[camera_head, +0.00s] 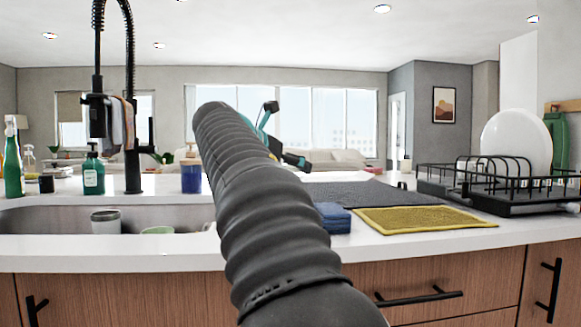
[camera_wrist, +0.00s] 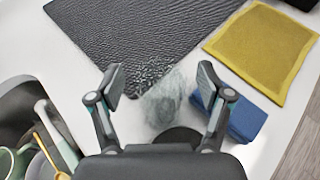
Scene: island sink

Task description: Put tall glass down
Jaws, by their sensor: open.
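My gripper (camera_wrist: 163,85) is open in the wrist view, with one finger on each side of a clear tall glass (camera_wrist: 164,104). The glass is see-through and faint, with a visible gap to each finger. It appears at the near corner of the dark ribbed mat (camera_wrist: 140,30), partly over the white counter; whether its base rests on the mat or the counter is hard to tell. In the head view my arm hides the glass and most of my gripper.
The sink (camera_head: 60,217) at left holds a cup (camera_head: 106,222) and other dishes. A black dish rack (camera_head: 505,190) with a white plate (camera_head: 517,143) stands at right.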

